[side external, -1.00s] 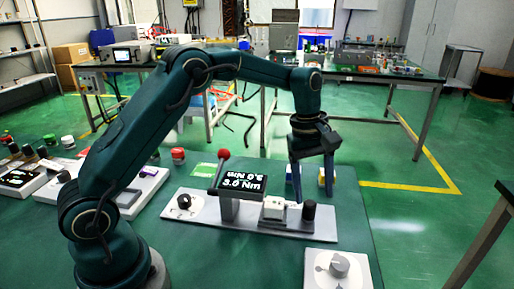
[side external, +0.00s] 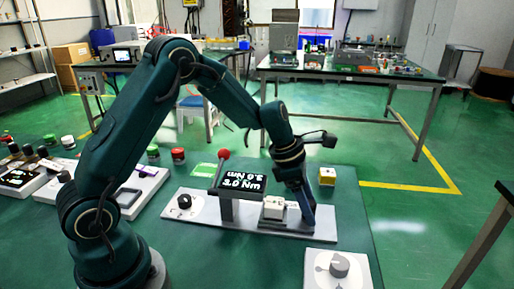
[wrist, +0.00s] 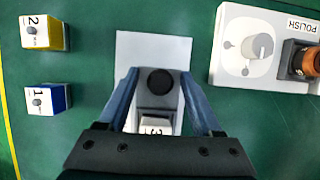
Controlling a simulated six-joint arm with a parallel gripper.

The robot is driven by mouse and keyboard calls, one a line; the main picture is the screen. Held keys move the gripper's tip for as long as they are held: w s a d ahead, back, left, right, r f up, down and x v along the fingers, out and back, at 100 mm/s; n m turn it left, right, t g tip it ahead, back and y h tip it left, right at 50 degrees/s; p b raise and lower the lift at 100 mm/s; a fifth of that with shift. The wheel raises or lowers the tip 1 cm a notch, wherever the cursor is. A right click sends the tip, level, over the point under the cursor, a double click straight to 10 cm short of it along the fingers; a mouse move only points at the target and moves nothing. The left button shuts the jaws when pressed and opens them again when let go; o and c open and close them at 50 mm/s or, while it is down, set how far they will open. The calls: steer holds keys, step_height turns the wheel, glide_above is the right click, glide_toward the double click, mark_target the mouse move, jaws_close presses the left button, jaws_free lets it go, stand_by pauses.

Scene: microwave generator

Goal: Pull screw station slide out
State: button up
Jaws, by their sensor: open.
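The screw station has a light grey base plate (side external: 255,223), a dark display (side external: 240,182) reading 3.0 Nm and a red ball lever (side external: 224,154). A white block (side external: 273,207) sits on its slide; it shows in the wrist view (wrist: 155,126) with a "3" on it. A black round slide knob (wrist: 160,81) stands beyond the block. My gripper (wrist: 160,76) is open, with one finger on each side of the knob. I see gaps between the fingers and the knob. In the side view my gripper (side external: 308,218) points down at the plate's right end and hides the knob.
A yellow block marked 2 (wrist: 43,32) and a blue block marked 1 (wrist: 45,99) stand left of the station in the wrist view. A white dial box (wrist: 245,50) and a POLISH unit (wrist: 298,60) are to the right. Green tabletop lies between them.

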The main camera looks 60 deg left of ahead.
steer(key=shift+d+f, duration=0.1)
steer(key=shift+f, duration=0.05)
jaws_close()
stand_by(1.4)
